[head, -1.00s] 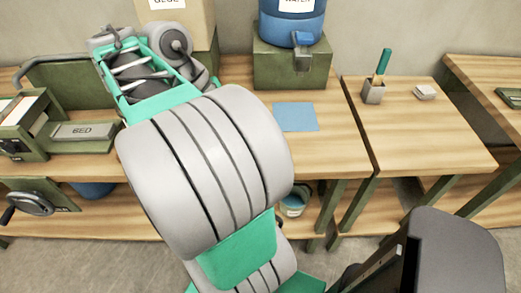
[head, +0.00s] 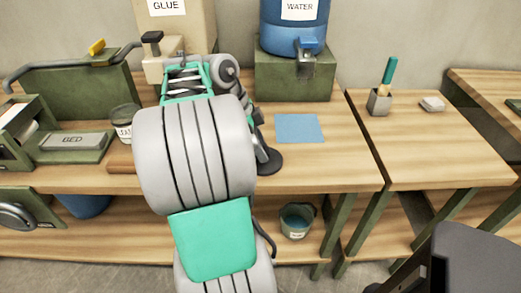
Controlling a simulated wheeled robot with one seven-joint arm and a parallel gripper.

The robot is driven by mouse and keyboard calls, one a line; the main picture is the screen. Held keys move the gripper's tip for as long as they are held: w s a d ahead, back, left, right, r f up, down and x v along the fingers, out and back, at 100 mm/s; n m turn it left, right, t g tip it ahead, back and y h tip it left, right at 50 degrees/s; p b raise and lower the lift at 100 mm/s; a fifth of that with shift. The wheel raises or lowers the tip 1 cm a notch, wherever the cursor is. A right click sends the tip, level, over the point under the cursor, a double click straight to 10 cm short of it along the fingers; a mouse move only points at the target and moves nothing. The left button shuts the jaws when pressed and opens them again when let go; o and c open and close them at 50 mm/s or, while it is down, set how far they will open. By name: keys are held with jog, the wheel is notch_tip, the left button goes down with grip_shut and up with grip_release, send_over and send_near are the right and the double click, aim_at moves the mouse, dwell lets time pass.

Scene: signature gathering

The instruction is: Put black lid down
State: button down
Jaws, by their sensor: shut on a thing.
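A dark round disc, which looks like the black lid (head: 272,162), shows at the right edge of my arm, over the wooden bench just below the blue sheet. My gripper (head: 259,142) is mostly hidden behind my arm. Its dark end reaches down to the lid and is shut on it. The lid looks close to level, at or just above the bench top; I cannot tell whether it touches.
A blue sheet (head: 299,128) lies flat right of the lid. A water barrel (head: 293,28) stands on a green block (head: 295,82) behind. A jar (head: 123,122) and a grey BED block (head: 73,141) are at left. Bench (head: 335,165) is clear right of the sheet.

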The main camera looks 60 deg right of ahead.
jog(key=shift+f, duration=0.25)
jog(key=c, duration=1)
grip_release()
jog(key=shift+r, duration=0.1)
jog(key=shift+c, duration=0.2)
